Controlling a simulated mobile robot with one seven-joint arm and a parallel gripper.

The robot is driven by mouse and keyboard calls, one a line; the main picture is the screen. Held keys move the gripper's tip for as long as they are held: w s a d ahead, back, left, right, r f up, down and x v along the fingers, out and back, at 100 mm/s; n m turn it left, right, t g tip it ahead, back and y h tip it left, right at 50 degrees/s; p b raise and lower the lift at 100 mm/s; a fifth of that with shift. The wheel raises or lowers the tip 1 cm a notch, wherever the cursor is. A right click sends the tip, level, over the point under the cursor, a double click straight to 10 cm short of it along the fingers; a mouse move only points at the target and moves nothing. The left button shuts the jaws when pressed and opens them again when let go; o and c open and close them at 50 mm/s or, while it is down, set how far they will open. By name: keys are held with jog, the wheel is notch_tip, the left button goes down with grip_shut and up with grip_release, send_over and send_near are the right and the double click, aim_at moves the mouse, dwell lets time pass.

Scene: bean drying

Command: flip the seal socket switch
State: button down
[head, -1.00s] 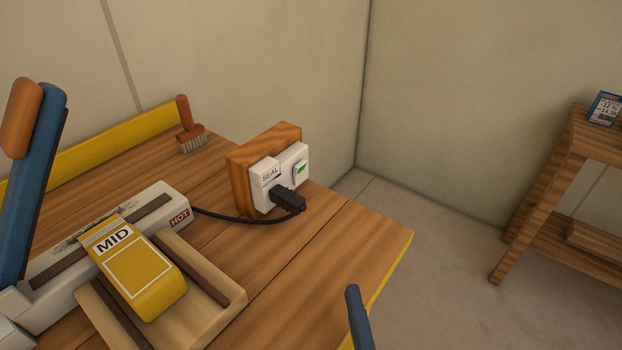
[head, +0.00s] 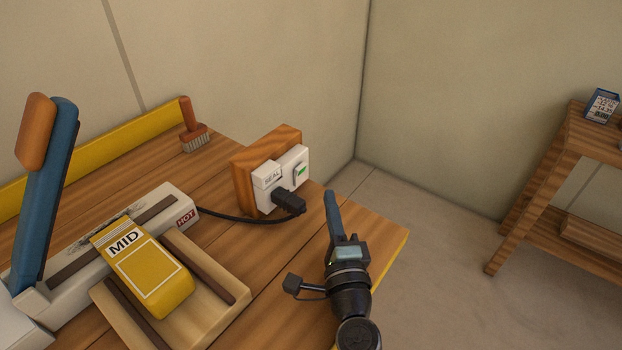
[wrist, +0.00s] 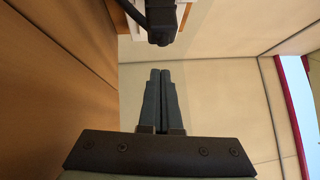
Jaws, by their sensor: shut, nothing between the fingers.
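The seal socket (head: 267,178) is a white double plate on a wooden block (head: 243,185) at the back right of the table, marked SEAL. Its switch (head: 301,171) shows green on the right half. A black plug (head: 288,203) sits in the left half, with a cable running left. My gripper (head: 331,196) is shut and empty, in front and to the right of the socket, apart from it. In the wrist view the closed fingers (wrist: 160,102) point toward the wall, with the black plug (wrist: 161,22) above them. The switch is not clearly visible there.
The heat sealer (head: 110,235), marked HOT, has its blue lever (head: 50,190) raised. A yellow MID bag (head: 147,272) lies on a wooden tray (head: 215,262). A brush (head: 193,130) stands at the back. The table's right edge is close to my gripper.

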aim_at(301, 175)
jog(key=w+a, duration=0.2)
jog(key=w+a+r, duration=0.1)
jog(key=w, duration=0.1)
jog(key=shift+w+p, duration=0.1)
jog(key=shift+p, duration=0.25)
jog(key=shift+w+a, duration=0.25)
jog(key=shift+a, duration=0.05)
